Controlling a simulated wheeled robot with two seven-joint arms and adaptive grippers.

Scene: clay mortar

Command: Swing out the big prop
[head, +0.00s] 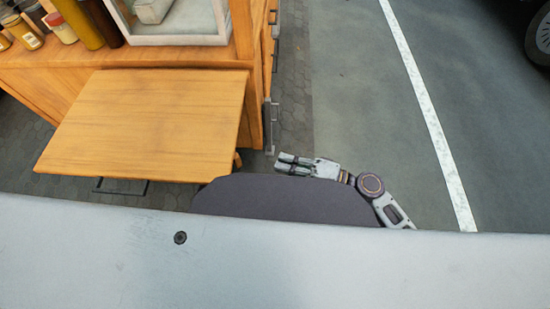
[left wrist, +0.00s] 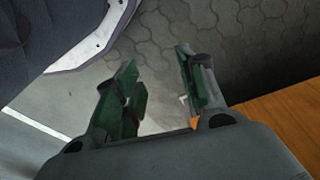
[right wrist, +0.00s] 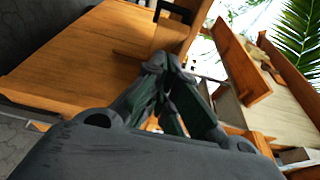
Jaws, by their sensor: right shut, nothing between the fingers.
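A wooden leaf (head: 150,125) stands out level from the side of a wooden cart (head: 255,70). A small wooden piece (head: 238,158) shows just under its right edge; I cannot tell whether it is the big prop. My right gripper (head: 280,163) is shut and empty, right of the leaf's near corner and apart from it. In the right wrist view the shut fingers (right wrist: 162,62) point toward a wide wooden panel (right wrist: 90,55) with a black handle (right wrist: 172,11). My left gripper (left wrist: 155,62) is open and empty over paving, hidden in the head view.
Jars (head: 22,32) and a white-framed case (head: 180,38) stand on the cart's top. A dark metal bar handle (head: 120,186) shows below the leaf's near edge. The grey ground right of the cart is open, with a white line (head: 430,115) and a car wheel (head: 541,37) beyond.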

